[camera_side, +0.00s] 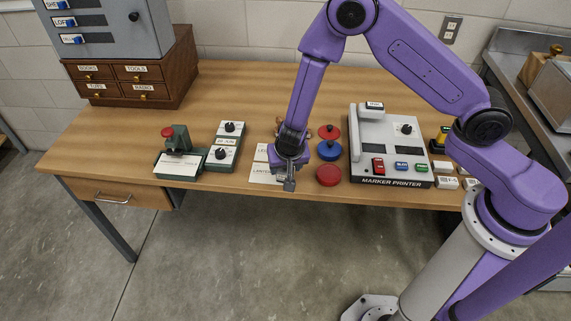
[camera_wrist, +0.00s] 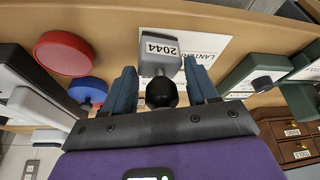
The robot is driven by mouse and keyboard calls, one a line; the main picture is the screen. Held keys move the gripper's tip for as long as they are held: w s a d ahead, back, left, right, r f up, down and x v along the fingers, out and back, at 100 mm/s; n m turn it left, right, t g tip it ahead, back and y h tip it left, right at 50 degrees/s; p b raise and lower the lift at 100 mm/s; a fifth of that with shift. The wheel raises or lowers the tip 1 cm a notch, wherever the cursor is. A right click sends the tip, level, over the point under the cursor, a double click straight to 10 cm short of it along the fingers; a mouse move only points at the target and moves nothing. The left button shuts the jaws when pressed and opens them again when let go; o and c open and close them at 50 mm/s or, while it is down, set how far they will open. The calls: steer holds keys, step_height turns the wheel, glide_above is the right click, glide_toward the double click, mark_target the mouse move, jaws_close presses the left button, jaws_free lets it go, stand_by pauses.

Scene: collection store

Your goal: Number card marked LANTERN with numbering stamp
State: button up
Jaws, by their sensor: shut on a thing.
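My gripper (camera_side: 290,165) is low over the front of the table, shut on the numbering stamp. In the wrist view the stamp (camera_wrist: 156,45) is a grey block reading 2044, with a black ball knob between the two fingers (camera_wrist: 164,82). In the side view the stamp (camera_side: 290,185) shows below the fingers. The white card marked LANTERN (camera_side: 264,175) lies near the table's front edge, just left of the stamp. In the wrist view the stamp covers part of this card (camera_wrist: 207,44). I cannot tell whether stamp and card touch.
Another white card (camera_side: 261,153) lies behind, partly hidden. A green press (camera_side: 176,150) and green knob box (camera_side: 224,145) stand left. A drawer cabinet (camera_side: 125,89) is at the back.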

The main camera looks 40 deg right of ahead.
steer(key=shift+f, duration=0.35)
stand_by(0.7)
steer(key=shift+r, duration=3.55)
